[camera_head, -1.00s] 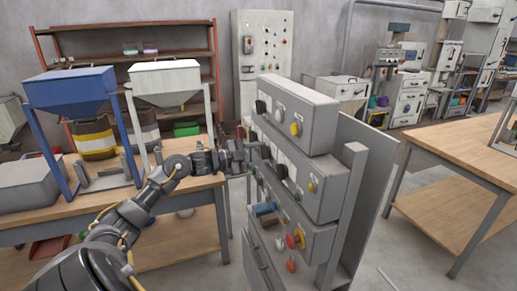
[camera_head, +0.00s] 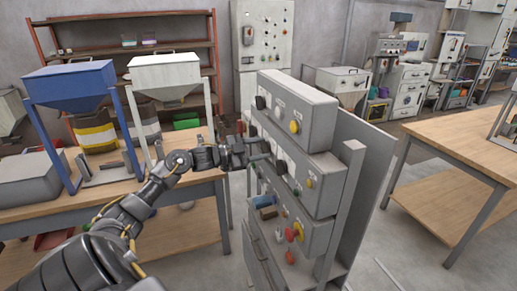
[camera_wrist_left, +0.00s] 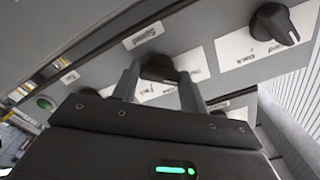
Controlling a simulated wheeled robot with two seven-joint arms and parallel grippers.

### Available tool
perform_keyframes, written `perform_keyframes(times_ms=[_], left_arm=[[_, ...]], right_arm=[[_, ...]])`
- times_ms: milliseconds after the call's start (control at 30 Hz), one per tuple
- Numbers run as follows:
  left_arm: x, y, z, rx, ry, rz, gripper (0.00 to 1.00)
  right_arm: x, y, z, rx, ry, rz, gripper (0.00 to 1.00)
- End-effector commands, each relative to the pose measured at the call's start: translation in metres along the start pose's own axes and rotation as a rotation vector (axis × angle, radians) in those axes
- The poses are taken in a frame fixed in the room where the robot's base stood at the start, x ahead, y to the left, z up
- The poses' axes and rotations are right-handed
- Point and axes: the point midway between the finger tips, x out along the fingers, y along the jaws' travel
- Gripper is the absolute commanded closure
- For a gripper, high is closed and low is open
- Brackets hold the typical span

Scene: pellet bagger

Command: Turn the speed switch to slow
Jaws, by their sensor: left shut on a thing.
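The speed switch is a black rotary knob (camera_wrist_left: 158,68) on a grey panel, with a "Speed" label (camera_wrist_left: 143,36) beside it in the left wrist view. White position labels lie around it, too tilted to read surely. My left gripper (camera_wrist_left: 159,82) has one finger on each side of the knob and is shut on it. The fingers hide part of the knob, so its pointer direction cannot be told. In the head view, my left gripper (camera_head: 270,159) reaches from the left to the middle box of the control stack (camera_head: 302,170). My right gripper is not in view.
Another black knob (camera_wrist_left: 275,24) sits close by at the upper right of the wrist view. A yellow button (camera_head: 294,127) and a red knob (camera_head: 291,235) are on neighbouring boxes. A wooden bench (camera_head: 190,187) with blue and white hoppers stands left.

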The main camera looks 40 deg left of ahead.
Motion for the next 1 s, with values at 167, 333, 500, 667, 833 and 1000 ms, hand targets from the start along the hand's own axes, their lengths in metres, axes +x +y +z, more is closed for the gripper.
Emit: perform_keyframes(times_ms=[167,333,500,667,833,1000], left_arm=[[0.000,-0.001,-0.001,0.000,0.001,-0.002,0.37],[0.000,-0.001,0.000,0.000,0.000,-0.001,0.35],[-0.002,0.000,0.001,0.000,0.000,-0.001,0.35],[-0.020,0.003,0.004,0.001,-0.003,0.000,0.35],[-0.052,0.003,0.005,0.001,-0.004,0.001,0.35],[-0.081,0.003,0.004,0.000,-0.002,0.001,0.35]], right_arm=[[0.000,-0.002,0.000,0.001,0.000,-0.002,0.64],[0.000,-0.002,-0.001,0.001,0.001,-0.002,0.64],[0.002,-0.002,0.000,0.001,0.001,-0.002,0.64],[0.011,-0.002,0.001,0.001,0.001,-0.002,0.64],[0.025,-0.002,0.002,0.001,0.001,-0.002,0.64],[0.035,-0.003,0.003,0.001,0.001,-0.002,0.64]])
